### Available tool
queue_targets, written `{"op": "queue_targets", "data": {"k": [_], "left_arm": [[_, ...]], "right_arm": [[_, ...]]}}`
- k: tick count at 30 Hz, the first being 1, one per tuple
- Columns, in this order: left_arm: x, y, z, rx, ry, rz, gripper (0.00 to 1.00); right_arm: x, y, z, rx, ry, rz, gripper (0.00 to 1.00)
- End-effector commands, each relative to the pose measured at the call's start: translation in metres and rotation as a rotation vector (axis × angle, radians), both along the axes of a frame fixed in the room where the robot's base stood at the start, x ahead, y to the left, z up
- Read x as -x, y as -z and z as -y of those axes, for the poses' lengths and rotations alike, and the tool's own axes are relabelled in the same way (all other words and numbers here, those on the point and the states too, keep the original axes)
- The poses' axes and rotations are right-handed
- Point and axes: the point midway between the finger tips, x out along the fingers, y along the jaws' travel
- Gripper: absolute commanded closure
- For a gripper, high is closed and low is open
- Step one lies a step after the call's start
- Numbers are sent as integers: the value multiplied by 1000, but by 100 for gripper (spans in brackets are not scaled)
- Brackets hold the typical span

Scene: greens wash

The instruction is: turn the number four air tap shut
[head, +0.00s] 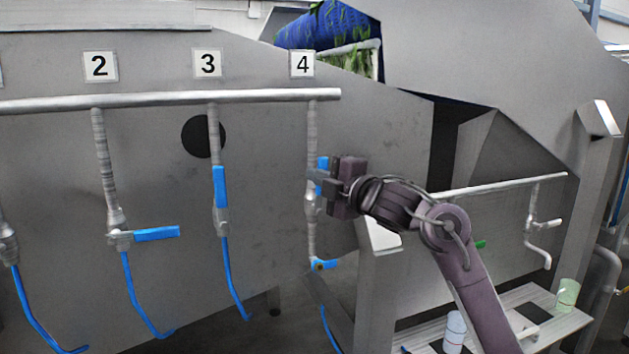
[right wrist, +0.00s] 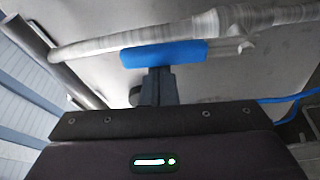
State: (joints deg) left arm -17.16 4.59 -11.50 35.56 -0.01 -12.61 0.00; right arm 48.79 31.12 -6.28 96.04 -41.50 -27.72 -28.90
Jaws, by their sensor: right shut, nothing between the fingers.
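The number four air tap hangs on the pipe under the 4 label (head: 302,64). Its blue handle (head: 322,164) stands upright along the pipe, partly hidden by my right gripper (head: 324,187). In the right wrist view the blue handle (right wrist: 165,53) lies parallel to the grey pipe, just beyond the tips of my right gripper (right wrist: 157,80). The gripper is shut and empty; I cannot tell whether its tips touch the handle. My left gripper is not in view.
Tap two's blue handle (head: 157,234) sits crosswise; tap three's (head: 220,187) lies along its pipe. A horizontal manifold pipe (head: 170,99) runs above. Lower down is another blue fitting (head: 323,265). A metal post (head: 377,285) stands below my right arm. Cups (head: 455,328) are on the bench at right.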

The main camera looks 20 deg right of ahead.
Motion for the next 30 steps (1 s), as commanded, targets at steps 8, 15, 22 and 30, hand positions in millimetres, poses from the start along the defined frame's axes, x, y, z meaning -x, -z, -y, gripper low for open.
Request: {"op": "queue_targets", "data": {"k": [8, 15, 22, 30], "left_arm": [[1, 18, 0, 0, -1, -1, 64], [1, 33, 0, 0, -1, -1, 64], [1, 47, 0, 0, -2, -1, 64], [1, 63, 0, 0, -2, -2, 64]], "right_arm": [[-1, 5, 21, -231, 4, -9, 100], [-2, 9, 40, -460, 4, -17, 100], [-2, 18, 56, -679, 3, -26, 100], [-3, 31, 72, -937, 2, -36, 100]]}}
